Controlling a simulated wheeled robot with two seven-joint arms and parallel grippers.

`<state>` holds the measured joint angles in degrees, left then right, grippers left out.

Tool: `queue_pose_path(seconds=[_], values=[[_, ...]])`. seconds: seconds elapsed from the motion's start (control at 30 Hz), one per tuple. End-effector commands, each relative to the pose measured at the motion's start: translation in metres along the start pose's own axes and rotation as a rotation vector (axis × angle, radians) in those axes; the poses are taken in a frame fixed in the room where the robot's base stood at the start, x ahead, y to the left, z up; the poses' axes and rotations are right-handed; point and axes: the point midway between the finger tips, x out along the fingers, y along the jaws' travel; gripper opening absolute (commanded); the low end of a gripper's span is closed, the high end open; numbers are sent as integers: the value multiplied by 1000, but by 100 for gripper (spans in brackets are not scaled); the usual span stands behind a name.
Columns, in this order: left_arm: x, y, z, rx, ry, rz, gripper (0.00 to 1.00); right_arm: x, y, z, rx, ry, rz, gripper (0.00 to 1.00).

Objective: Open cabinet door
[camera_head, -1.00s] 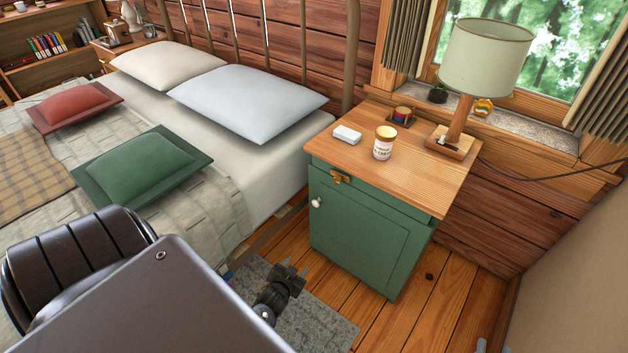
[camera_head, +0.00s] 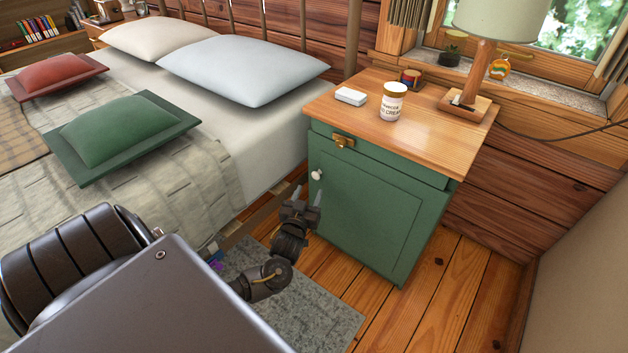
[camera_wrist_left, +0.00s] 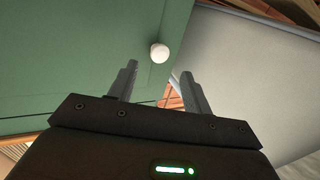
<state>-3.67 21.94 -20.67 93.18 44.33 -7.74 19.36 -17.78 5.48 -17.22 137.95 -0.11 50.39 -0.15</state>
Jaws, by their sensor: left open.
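The green cabinet (camera_head: 375,215) is a nightstand with a wooden top, and its door looks shut. A round white knob (camera_head: 317,175) sits at the door's upper left; it also shows in the left wrist view (camera_wrist_left: 159,53), ahead of the fingers and roughly between their lines. My left gripper (camera_head: 303,196) is open and empty, just below and left of the knob, and it does not touch it. In the left wrist view its fingers (camera_wrist_left: 158,80) are spread, pointing at the green door. My right gripper is not in view.
A brass latch pull (camera_head: 343,141) is on the drawer above the door. A white jar (camera_head: 392,103), a small white box (camera_head: 351,96) and a lamp (camera_head: 476,75) stand on top. The bed (camera_head: 215,170) is close on the left.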

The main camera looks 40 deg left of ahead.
Motion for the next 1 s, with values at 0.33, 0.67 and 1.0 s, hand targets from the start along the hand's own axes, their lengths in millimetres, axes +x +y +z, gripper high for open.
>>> queue_pose_path(seconds=[0.33, 0.67, 1.0], values=[[56, 0, 2, 1, 1, 0, 49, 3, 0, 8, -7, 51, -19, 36], [66, 0, 0, 0, -1, 0, 49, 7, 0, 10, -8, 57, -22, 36], [65, 0, 1, 0, -1, 0, 19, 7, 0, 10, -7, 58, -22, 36]])
